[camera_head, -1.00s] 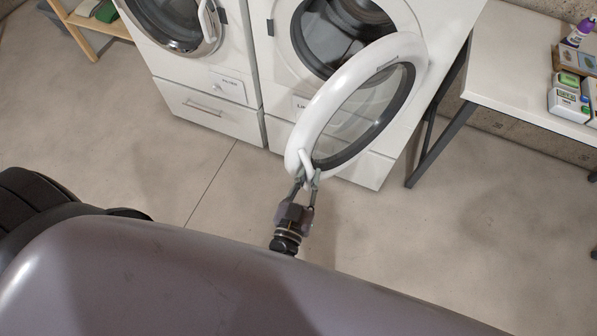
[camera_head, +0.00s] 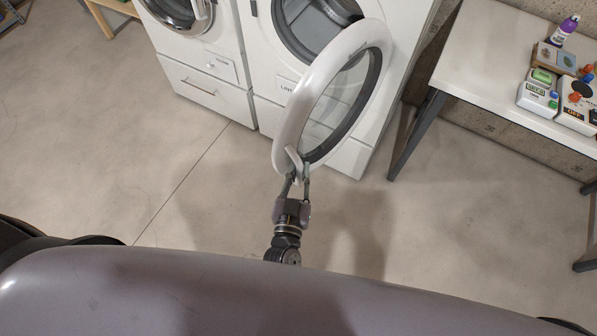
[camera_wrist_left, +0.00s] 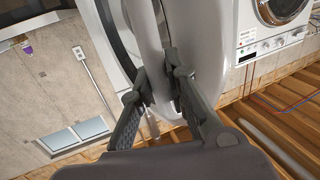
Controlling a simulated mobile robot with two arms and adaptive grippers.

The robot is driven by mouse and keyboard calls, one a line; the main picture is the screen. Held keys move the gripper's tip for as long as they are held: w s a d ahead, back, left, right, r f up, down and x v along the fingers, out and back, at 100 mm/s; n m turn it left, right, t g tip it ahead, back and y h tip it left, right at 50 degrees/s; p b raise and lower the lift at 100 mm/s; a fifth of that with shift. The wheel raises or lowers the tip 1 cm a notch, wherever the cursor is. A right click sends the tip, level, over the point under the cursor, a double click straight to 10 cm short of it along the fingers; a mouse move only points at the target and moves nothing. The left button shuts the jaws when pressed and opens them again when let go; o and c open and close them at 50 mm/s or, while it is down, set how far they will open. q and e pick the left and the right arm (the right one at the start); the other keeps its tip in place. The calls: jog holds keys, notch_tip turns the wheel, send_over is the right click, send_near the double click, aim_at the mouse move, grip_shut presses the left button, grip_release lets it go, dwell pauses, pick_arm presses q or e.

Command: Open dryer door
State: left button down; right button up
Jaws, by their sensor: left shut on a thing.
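The dryer (camera_head: 268,62) is the right one of two white machines, and its round drum opening shows. Its round door (camera_head: 285,130), a white ring with a clear window, stands swung out toward me, hinged at the right. My left gripper (camera_head: 297,176) is shut on the door handle (camera_head: 293,158) at the door's near edge. In the left wrist view, the two fingers (camera_wrist_left: 160,92) sit on either side of a white part of the door (camera_wrist_left: 205,40). My right gripper is not in view.
The other white machine (camera_head: 205,60) stands on the left with its door shut. A white table (camera_head: 490,60) at the right holds several boxes and a purple bottle (camera_head: 564,30). The floor in front is clear. A wooden shelf (camera_head: 100,15) stands at the upper left.

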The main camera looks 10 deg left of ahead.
pick_arm(q)
jog(key=shift+w+r, duration=0.1)
jog(key=shift+r, duration=0.05)
jog(key=c, duration=1.5)
grip_release()
jog(key=shift+w, duration=0.1)
jog(key=shift+c, duration=0.2)
jog(key=s, duration=1.2)
jog(key=shift+s, duration=0.15)
jog(key=shift+c, duration=0.3)
